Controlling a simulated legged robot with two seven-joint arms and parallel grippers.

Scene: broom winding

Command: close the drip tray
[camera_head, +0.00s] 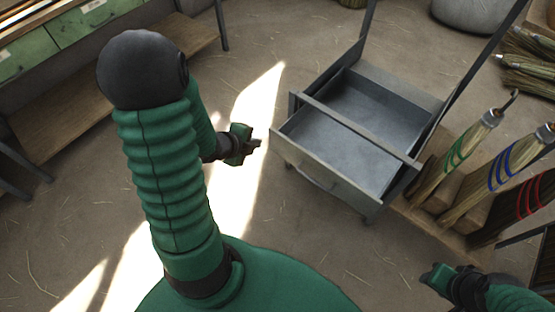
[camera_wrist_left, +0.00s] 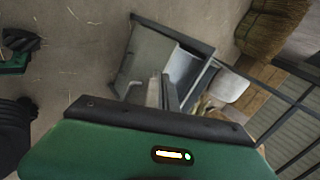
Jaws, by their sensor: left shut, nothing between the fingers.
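The drip tray (camera_head: 335,145) is a grey metal drawer pulled out toward me from a grey metal frame (camera_head: 395,83). Its front panel (camera_head: 300,168) carries a bar handle and faces the lower left. My left gripper (camera_head: 257,144) is shut and empty, to the left of the tray's front panel and apart from it. In the left wrist view its shut fingers (camera_wrist_left: 162,92) overlap the tray (camera_wrist_left: 150,56) in the picture. My right gripper (camera_head: 430,276) is low at the right, below the stand; its finger gap is unclear. It also shows in the left wrist view (camera_wrist_left: 18,40).
Brooms with green, blue and red bindings (camera_head: 492,172) stand in a wooden rack right of the tray. A green-drawered bench (camera_head: 85,28) with a low wooden shelf (camera_head: 110,90) is at the upper left. Floor (camera_head: 310,245) in front of the tray is clear.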

